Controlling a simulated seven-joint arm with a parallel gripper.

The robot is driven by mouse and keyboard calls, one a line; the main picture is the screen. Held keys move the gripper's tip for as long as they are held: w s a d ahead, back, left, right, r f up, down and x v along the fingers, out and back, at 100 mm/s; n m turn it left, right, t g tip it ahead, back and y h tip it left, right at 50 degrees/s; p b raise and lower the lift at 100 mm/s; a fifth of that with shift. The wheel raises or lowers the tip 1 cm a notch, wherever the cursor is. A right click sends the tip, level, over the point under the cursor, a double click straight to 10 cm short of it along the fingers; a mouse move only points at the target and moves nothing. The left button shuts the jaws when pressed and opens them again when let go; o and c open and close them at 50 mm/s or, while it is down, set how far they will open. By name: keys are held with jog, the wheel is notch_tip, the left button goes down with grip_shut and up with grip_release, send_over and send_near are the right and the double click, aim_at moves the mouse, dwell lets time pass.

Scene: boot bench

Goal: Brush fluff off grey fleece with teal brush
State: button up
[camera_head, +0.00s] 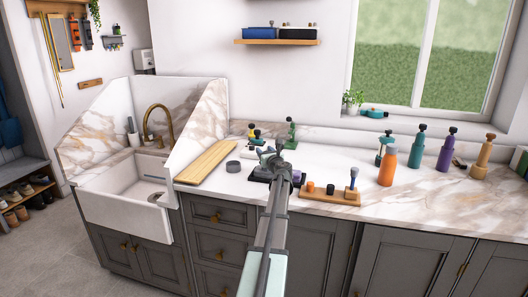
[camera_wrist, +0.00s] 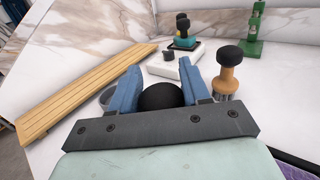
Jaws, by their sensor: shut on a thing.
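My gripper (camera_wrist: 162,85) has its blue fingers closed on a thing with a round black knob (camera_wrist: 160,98). The rest of that held thing is hidden behind the gripper's dark bar, so I cannot tell whether it is teal. In the head view my gripper (camera_head: 273,156) is over the middle of the marble counter, near a dark flat piece (camera_head: 257,174). I cannot make out a grey fleece or fluff for certain. A teal piece with black knobs (camera_wrist: 183,38) stands beyond a pale block (camera_wrist: 177,68) in the wrist view.
A slatted wooden board (camera_head: 206,163) lies by the sink (camera_head: 128,200). A wooden-bodied brush (camera_wrist: 228,78) stands close right of my fingers. A wooden holder (camera_head: 330,196) and an orange bottle (camera_head: 388,167) are to the right.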

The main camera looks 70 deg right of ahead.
jog(key=d, duration=0.4)
jog(key=shift+a, duration=3.05)
jog(key=shift+w, duration=0.35)
jog(key=shift+w+d, duration=0.15)
jog(key=shift+d, duration=2.95)
jog(key=a, duration=0.6)
jog(key=shift+a+r, duration=0.1)
notch_tip(320, 180, up, 8)
